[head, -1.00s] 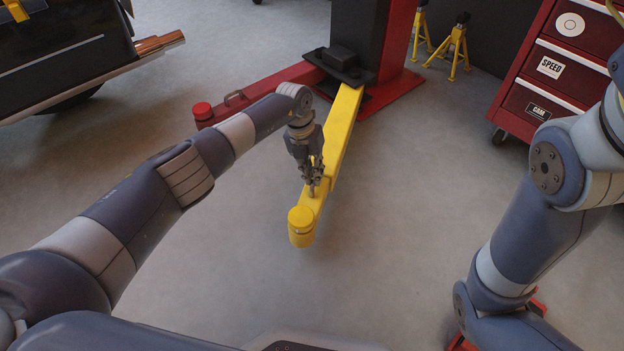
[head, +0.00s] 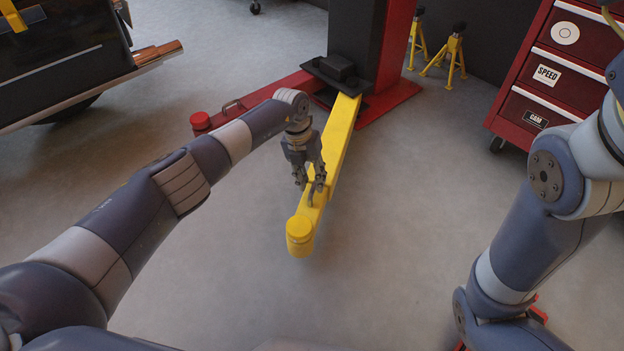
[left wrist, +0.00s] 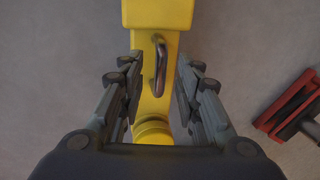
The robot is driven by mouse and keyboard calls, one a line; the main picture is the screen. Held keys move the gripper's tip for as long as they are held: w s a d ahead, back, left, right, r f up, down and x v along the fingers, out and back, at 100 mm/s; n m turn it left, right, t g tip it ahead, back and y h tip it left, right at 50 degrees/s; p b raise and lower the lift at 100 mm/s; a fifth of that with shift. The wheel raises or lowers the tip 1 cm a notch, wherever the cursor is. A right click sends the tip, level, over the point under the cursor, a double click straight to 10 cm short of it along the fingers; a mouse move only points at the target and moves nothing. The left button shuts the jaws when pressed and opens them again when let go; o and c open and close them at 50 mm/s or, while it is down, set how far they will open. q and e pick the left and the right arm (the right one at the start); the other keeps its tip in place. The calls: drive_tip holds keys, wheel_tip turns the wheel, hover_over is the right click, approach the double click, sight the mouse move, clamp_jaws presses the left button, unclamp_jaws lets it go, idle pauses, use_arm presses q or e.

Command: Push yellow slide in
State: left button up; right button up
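The yellow slide (head: 309,215) is the narrower end piece of the yellow lift arm (head: 341,135). It carries a round yellow pad (head: 300,229) at its near end. A small metal handle (left wrist: 160,65) stands up from the slide. My left gripper (head: 311,187) points down over the slide. In the left wrist view its fingers (left wrist: 160,80) are open, one on each side of the handle, with gaps to it. Whether they reach down to the slide's top is hard to tell. My right gripper is not in view.
The red and black lift post (head: 372,45) stands behind the yellow arm. A red arm (head: 262,96) extends left. Floor around the slide is clear.

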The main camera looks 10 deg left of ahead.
use_arm(q)
wheel_tip(320, 180, up, 11)
drive_tip(key=a, duration=0.2)
idle(0.6)
